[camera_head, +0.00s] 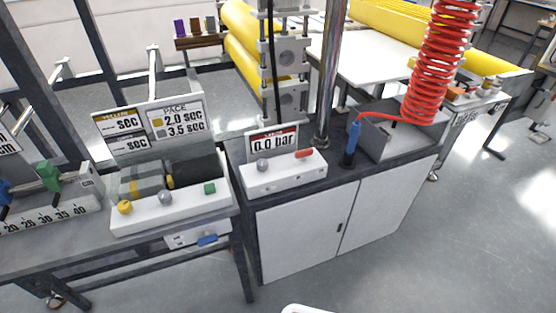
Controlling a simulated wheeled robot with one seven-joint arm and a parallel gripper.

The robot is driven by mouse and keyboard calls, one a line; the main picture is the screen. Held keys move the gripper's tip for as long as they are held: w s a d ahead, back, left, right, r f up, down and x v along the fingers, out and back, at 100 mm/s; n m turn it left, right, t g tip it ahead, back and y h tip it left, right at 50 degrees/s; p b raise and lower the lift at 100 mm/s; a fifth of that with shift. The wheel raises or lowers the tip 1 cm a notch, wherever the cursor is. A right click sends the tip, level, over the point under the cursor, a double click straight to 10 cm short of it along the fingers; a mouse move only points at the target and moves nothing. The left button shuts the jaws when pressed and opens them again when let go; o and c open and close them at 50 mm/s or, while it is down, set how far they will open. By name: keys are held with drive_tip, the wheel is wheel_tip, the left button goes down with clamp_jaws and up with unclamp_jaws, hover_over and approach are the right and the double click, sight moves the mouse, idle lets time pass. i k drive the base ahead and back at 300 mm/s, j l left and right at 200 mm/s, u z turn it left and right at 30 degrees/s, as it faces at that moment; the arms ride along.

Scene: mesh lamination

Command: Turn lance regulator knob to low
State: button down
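The white regulator box (285,178) sits on the dark top of a white cabinet, near the centre. A sign reading "0.0 bar" (271,142) stands behind it. A round grey knob (262,165) is on the left of the box's top, and a red lever or handle (305,154) is on the right. The knob's pointer direction is too small to tell. A blue lance (353,138) stands upright to the right of the box, joined to a coiled red hose (440,65). My gripper is not in view. Only a white rounded edge shows at the bottom, possibly part of me.
To the left, a white panel (170,211) with yellow, grey and green knobs stands on a dark bench. A metal post (329,80) rises behind the regulator. A grey open box (400,135) sits right of the lance. Floor before the cabinet (430,250) is clear.

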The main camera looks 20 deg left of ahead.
sight(262, 164)
drive_tip(key=i+u, duration=0.15)
drive_tip(key=u, duration=0.25)
drive_tip(key=i+u, duration=0.15)
drive_tip(key=u, duration=0.25)
drive_tip(key=i+u, duration=0.1)
drive_tip(key=u, duration=0.3)
